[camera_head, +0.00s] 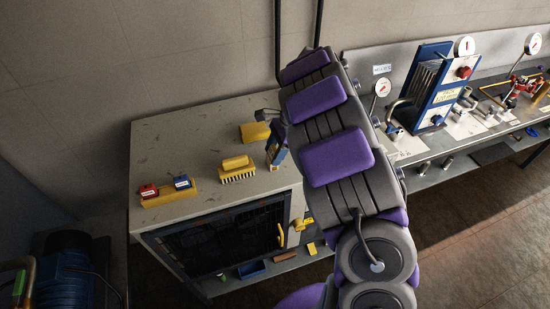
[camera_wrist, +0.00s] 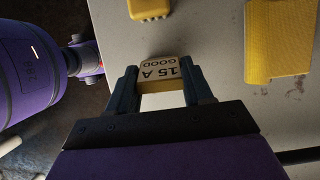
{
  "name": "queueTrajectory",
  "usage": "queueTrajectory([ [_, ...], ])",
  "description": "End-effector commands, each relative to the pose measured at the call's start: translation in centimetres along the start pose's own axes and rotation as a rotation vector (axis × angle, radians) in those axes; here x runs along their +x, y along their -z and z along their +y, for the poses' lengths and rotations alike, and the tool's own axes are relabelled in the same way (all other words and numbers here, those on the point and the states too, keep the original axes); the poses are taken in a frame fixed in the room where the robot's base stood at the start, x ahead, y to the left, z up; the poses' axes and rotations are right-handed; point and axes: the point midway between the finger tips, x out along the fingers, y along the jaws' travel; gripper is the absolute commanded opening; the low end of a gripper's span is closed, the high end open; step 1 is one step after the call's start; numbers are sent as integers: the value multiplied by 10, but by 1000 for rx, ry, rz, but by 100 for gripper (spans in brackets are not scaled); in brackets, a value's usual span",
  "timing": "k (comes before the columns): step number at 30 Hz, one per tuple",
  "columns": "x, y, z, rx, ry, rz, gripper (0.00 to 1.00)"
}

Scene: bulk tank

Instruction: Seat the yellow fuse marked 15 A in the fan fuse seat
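The fuse (camera_wrist: 163,88) is a yellow block with a pale label reading "15 A GOOD". In the wrist view it sits between the two fingers of my gripper (camera_wrist: 162,86), which touch both its sides. In the head view my gripper (camera_head: 276,146) is over the right end of the light cabinet top; the fuse there is hidden by my arm and fingers. I cannot pick out the fan fuse seat in either view.
The cabinet top (camera_head: 215,125) bears a yellow block (camera_head: 254,132), a yellow brush (camera_head: 237,168) and a yellow holder (camera_head: 170,195) with red and blue pieces. The cabinet's dark front (camera_head: 215,240) has a yellow handle (camera_head: 281,235). A bench (camera_head: 430,145) with gauges stands right.

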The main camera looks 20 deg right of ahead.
Motion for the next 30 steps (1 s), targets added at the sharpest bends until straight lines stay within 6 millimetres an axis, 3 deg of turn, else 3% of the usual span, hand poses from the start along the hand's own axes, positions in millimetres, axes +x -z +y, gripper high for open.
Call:
queueTrajectory([
  [10, 0, 1, 0, 0, 0, -1, 14],
  [20, -5, -1, 0, -1, 0, -1, 14],
  [30, -36, -15, 0, -1, 0, 0, 14],
])
